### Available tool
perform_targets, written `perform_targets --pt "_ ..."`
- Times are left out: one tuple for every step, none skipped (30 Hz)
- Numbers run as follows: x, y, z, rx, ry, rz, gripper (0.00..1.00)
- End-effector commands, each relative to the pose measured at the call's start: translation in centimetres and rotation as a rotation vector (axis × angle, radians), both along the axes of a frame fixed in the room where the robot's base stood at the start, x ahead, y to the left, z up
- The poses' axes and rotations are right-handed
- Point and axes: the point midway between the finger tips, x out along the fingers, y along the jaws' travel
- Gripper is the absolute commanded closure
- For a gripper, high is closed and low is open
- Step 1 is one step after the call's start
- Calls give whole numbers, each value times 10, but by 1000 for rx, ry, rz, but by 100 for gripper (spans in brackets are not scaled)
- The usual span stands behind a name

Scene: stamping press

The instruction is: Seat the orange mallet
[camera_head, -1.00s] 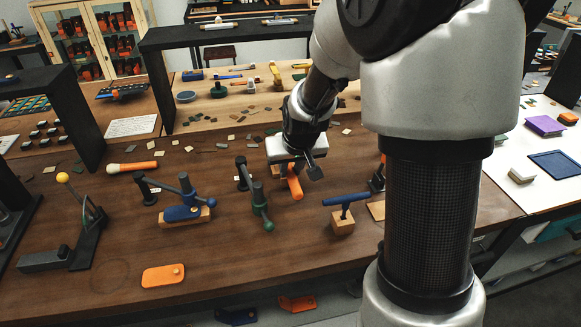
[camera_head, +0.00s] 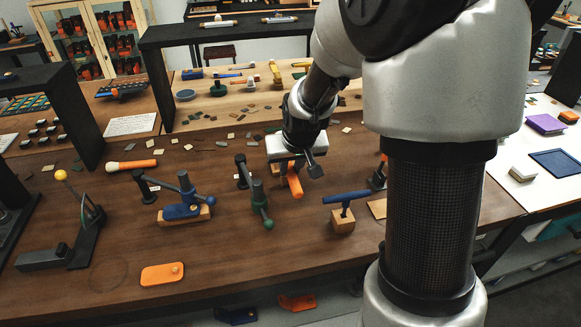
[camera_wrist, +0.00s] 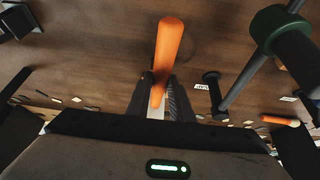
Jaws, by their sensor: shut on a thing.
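My gripper (camera_head: 291,165) is shut on an orange handle, which I take as the orange mallet (camera_head: 296,187), low over the brown workbench in the head view. In the wrist view the orange mallet (camera_wrist: 169,45) sticks out between the two dark fingers of my gripper (camera_wrist: 159,92), and a pale part shows between them. The mallet's head is mostly hidden by the gripper. A bit of wooden block shows beside it in the head view, partly covered. I cannot tell whether the mallet touches the bench or block.
A blue clamp-like tool (camera_head: 182,210) sits on wood further left. A blue mallet (camera_head: 346,199) on a wooden block stands right. A pale-headed, orange-handled tool (camera_head: 138,165) lies at left. An orange plate (camera_head: 160,273) lies at front.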

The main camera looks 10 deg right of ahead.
Motion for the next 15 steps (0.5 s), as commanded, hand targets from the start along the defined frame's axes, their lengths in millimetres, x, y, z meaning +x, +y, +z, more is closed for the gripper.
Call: perform_targets --pt "1 0 1 0 -2 0 100" --pt "1 0 1 0 -2 0 100" --pt "1 0 1 0 -2 0 100" --pt "1 0 1 0 -2 0 100" --pt "1 0 0 0 -2 0 100" --pt "1 0 0 0 -2 0 100" --pt "1 0 -1 0 -2 0 100" --pt "1 0 -2 0 -2 0 100" --pt "1 0 -3 0 -2 0 100" --pt "1 0 -4 0 -2 0 100" --pt "1 0 -5 0 -2 0 100" --pt "1 0 -6 0 -2 0 100" --pt "1 0 -7 0 -2 0 100" --pt "1 0 -8 0 -2 0 100" --pt "1 0 -9 0 -2 0 100"
